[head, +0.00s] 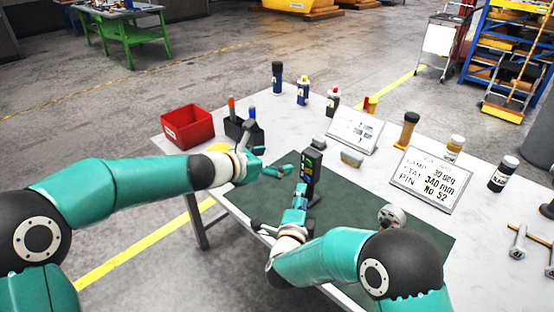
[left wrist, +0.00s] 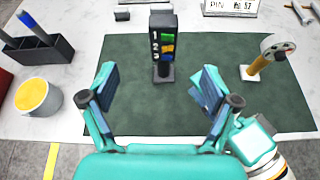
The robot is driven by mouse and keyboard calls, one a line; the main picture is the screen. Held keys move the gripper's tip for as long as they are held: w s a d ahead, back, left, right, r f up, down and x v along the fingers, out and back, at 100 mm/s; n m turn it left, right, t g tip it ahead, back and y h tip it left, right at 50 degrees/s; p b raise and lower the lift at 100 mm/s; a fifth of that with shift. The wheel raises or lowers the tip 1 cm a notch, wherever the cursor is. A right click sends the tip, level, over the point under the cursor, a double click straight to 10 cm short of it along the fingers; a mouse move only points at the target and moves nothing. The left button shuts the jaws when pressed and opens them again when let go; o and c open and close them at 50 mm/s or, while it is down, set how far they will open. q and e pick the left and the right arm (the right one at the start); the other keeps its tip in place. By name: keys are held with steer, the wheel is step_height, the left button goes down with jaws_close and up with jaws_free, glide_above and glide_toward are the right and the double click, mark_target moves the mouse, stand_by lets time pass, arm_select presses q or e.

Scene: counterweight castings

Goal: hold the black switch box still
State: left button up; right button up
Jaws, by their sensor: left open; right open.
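The black switch box (head: 312,172) stands upright on the dark green mat (head: 417,240). In the left wrist view the switch box (left wrist: 163,42) shows the numbers 1, 2, 3 beside green, orange and blue switches. My left gripper (head: 271,168) is open and empty, left of the box. In its wrist view the box lies ahead, between and beyond the two fingertips (left wrist: 158,88), apart from them. My right gripper (head: 284,210) is open in front of the box; one finger overlaps the box's lower part in the head view. I cannot tell whether it touches.
A red bin (head: 187,127), a black marker holder (left wrist: 37,50) and a yellow-topped cup (left wrist: 38,96) stand left. A round-headed device on a stand (left wrist: 265,60) is right of the box. Sign plates (head: 432,180) and bottles line the back. The mat's right part is mostly clear.

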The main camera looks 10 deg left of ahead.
mark_target(308, 154)
arm_select(q)
steer(key=shift+n, duration=0.4)
steer(key=x, duration=1.7)
steer(key=shift+s+d+r, duration=0.1)
steer(key=shift+d+r, duration=0.05)
steer(key=shift+d, duration=0.25)
steer(key=c, duration=1.6)
